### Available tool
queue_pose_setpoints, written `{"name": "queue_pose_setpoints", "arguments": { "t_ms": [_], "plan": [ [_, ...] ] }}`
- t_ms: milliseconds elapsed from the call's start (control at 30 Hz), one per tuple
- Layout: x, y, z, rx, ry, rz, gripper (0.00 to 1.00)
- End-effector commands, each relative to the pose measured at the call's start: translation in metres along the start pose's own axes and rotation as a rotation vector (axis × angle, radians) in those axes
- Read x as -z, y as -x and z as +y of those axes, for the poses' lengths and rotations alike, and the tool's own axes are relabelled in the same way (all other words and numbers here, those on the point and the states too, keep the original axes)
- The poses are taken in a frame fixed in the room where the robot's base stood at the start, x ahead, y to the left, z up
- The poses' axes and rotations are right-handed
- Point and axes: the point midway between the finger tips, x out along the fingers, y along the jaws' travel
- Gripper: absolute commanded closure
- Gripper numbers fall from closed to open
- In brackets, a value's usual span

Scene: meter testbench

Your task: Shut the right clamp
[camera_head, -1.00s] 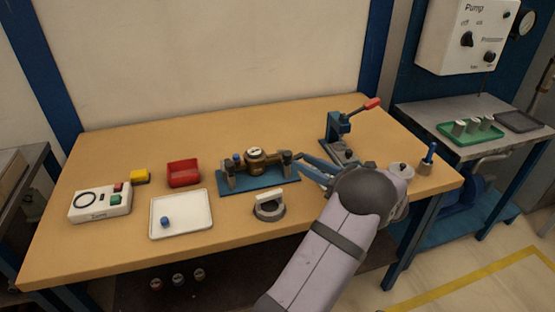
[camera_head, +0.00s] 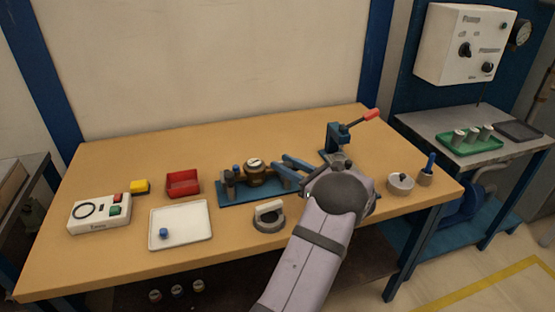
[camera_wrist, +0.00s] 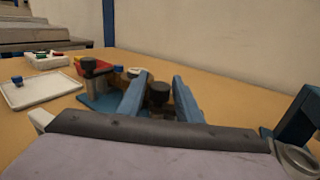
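A brass meter (camera_head: 257,172) with a pale round dial sits on a blue base plate (camera_head: 232,200). The left clamp (camera_head: 229,183) stands at the plate's left end. The right end of the plate is largely covered by my gripper (camera_head: 278,161) in the head view, so the right clamp's lever position is unclear there. In the wrist view my gripper (camera_wrist: 158,79) has its two blue fingers apart. A dark round knob (camera_wrist: 158,93), apparently the right clamp's, shows between them. I cannot tell if the fingers touch it.
A blue press (camera_head: 334,137) with a red-tipped lever stands behind my wrist. A grey ring with a handle (camera_head: 269,216) lies in front of the plate. A white tray (camera_head: 180,238), red bin (camera_head: 183,184) and button box (camera_head: 100,214) are left. The back of the table is clear.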

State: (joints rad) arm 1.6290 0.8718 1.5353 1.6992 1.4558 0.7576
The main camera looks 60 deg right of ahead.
Motion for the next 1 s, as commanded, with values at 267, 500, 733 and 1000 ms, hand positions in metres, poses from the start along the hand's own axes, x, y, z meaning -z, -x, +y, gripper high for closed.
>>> {"name": "queue_pose_setpoints", "arguments": {
  "t_ms": [267, 500, 733, 1000],
  "plan": [
    [0.0, -0.028, 0.0, 0.0, -0.001, 0.0, 0.68],
    [0.0, -0.033, 0.0, 0.001, -0.001, 0.0, 0.68],
    [0.0, -0.033, 0.0, 0.001, -0.001, 0.0, 0.85],
    [0.0, -0.032, 0.0, -0.004, -0.001, 0.0, 0.99]
  ]
}}
